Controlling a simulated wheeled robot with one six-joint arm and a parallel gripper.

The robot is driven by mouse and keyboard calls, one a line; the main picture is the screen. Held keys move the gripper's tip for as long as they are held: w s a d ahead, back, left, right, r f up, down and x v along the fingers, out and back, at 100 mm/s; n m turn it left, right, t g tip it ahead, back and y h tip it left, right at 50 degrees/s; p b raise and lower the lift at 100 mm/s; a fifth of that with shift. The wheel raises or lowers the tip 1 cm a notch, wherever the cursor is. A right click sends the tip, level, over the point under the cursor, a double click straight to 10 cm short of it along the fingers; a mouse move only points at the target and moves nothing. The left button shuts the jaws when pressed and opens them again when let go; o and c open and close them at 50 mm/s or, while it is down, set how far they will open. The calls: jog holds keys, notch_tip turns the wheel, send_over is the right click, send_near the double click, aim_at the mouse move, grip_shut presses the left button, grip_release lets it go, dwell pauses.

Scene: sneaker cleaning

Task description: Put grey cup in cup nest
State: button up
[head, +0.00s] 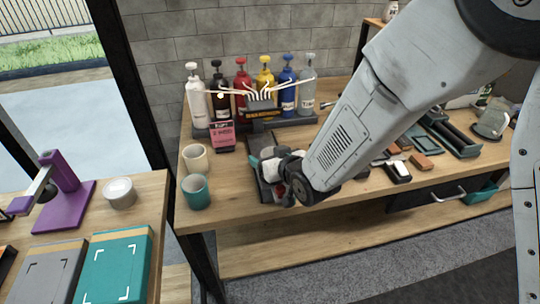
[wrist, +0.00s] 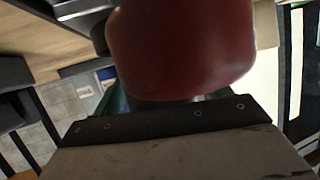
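No cup is plainly grey. A pale grey-white round cup-like thing (head: 119,193) stands on the left bench, apart from my gripper. A cream cup (head: 195,158) and a teal cup (head: 195,191) stand upright at the left end of the main bench. My gripper (head: 283,182) is low over the main bench, right of these cups, at a dark narrow tray (head: 256,160). Its fingers cannot be made out. A large red thing (wrist: 180,50) fills the middle of the wrist view, close to the camera; whether it is held is unclear. I cannot identify the cup nest.
Several coloured pump bottles (head: 240,85) stand in a rack at the back, with thin tubes meeting at a dark central block (head: 262,110). Tools and blocks crowd the right side. A purple stand (head: 65,190) is on the left bench.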

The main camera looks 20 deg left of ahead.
jog(key=shift+r, duration=0.15)
jog(key=v, duration=1.2)
jog(key=shift+r, duration=0.1)
jog(key=d+r+m+g+h, duration=0.1)
jog(key=d+r+m+h, duration=0.25)
jog(key=d, duration=0.85)
jog(key=d+r+m+g+h, duration=0.15)
jog(key=d+r+h, duration=0.35)
jog(key=d, duration=0.7)
jog(key=s+d+r+m+g+h, duration=0.1)
jog(key=s+d+r+m+g, duration=0.1)
jog(key=s+d, duration=0.4)
jog(key=s+d+r+m+g, duration=0.2)
jog(key=s+d, duration=0.5)
jog(key=s, duration=0.6)
jog(key=shift+r+g+h, duration=0.35)
jog(key=shift+r+g, duration=0.25)
jog(key=shift+g, duration=0.15)
